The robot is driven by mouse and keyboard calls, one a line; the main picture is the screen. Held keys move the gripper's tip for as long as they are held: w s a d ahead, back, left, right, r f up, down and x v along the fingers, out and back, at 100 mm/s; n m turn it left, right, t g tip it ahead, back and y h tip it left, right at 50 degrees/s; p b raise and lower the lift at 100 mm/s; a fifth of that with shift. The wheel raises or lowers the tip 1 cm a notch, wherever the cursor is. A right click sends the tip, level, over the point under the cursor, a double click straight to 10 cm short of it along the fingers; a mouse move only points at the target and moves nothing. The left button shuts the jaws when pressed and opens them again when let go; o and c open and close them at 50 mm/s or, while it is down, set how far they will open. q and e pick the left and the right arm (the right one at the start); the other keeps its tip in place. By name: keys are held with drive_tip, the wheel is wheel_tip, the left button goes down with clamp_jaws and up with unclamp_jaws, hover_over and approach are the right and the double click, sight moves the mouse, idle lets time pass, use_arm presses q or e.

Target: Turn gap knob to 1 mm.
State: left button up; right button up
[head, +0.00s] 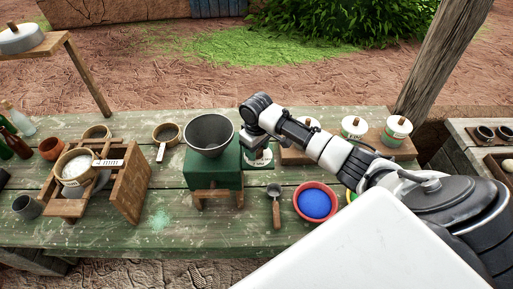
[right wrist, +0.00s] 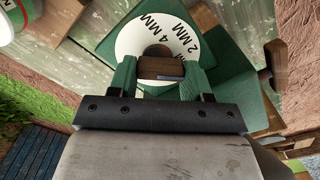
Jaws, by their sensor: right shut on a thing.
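The green mill (head: 213,172) with a grey metal hopper (head: 209,133) stands mid-table in the head view. A white gap dial (head: 259,159) is on its right side, partly behind my right gripper (head: 256,140). In the right wrist view the dial (right wrist: 128,40) shows "4 MM" and "2 MM" near its visible edge. No 1 mm mark shows; the dial's lower part is hidden by my gripper. The brown wooden gap knob (right wrist: 160,68) lies between the green fingers of my right gripper (right wrist: 160,79), which is shut on it. My left gripper is not in view.
A scoop (head: 276,205) and a red bowl of blue powder (head: 315,203) lie right of the mill. A wooden frame (head: 130,185) with a sieve stands left. Lidded white tins (head: 397,130) are behind my right arm. The table's front left is mostly clear.

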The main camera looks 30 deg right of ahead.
drive_tip(key=shift+w+r, duration=0.1)
drive_tip(key=shift+r, duration=0.05)
drive_tip(key=o, duration=0.9)
wheel_tip(320, 180, up, 11)
drive_tip(key=b, duration=0.3)
drive_tip(key=shift+f, duration=0.25)
